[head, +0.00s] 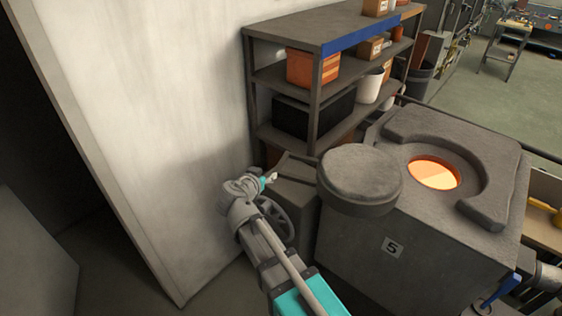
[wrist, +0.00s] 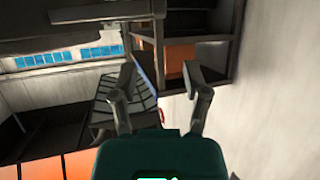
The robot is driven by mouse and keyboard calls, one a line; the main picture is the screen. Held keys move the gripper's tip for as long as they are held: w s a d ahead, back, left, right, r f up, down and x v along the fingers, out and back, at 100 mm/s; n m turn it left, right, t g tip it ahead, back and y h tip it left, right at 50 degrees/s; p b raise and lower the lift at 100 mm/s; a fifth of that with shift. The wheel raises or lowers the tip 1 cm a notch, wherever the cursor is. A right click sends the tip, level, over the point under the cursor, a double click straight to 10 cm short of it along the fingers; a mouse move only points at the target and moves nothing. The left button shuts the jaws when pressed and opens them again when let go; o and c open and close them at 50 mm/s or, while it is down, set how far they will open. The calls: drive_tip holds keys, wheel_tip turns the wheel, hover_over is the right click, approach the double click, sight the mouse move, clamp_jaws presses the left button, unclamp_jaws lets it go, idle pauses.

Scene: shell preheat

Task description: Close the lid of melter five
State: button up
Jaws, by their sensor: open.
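Melter five (head: 385,262) is a grey block with a "5" plate on its front. Its round, thick lid (head: 360,172) is swung to the left side of the top, clear of the glowing orange opening (head: 434,174). A dark arm runs left from the lid toward a grey housing beside the melter. My gripper (head: 272,177) is left of the lid, near the end of that arm; I cannot tell whether it touches it. In the wrist view my gripper (wrist: 163,92) has its two fingers spread, with nothing seen held between them.
A pale wall (head: 150,130) stands close on the left of my arm. A dark shelf rack (head: 290,45) with an orange bin (head: 312,69) and a white bucket (head: 369,87) stands behind. A spoked handwheel (head: 276,216) is beside my wrist. A raised curved rim (head: 490,200) partly surrounds the opening.

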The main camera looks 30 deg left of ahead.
sight(281, 162)
drive_tip(key=shift+w+f, duration=0.1)
drive_tip(key=b+x, duration=0.5)
drive_tip(key=x, duration=0.7)
drive_tip(key=shift+w+f, duration=0.3)
drive_tip(key=shift+w, duration=0.45)
drive_tip(key=shift+c, duration=0.3)
clamp_jaws()
